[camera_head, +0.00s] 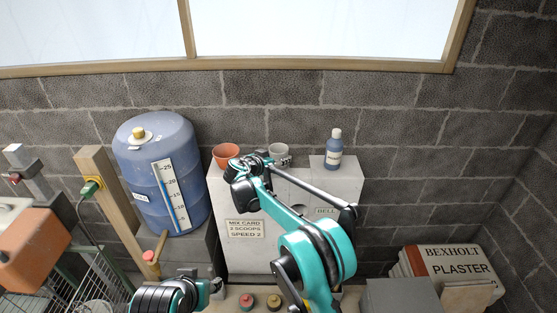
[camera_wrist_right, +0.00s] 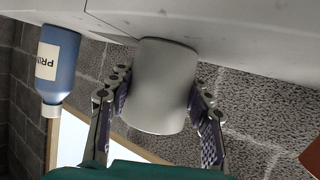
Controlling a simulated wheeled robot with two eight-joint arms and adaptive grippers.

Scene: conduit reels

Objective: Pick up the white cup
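The white cup (camera_head: 279,149) stands on top of the pale grey cabinet by the wall, between an orange pot and a blue bottle. My right gripper (camera_head: 278,161) is at the cup and partly covers it in the head view. In the right wrist view, the white cup (camera_wrist_right: 163,88) fills the space between the two fingers of my right gripper (camera_wrist_right: 160,100). The fingers stand apart, one on each side of it; firm contact on both sides does not show.
The orange pot (camera_head: 226,154) and blue bottle (camera_head: 334,148) stand close on either side on the cabinet (camera_head: 245,255). A large blue tank (camera_head: 163,172) is at left. Plaster bags (camera_head: 455,266) are stacked at lower right. The brick wall is close behind.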

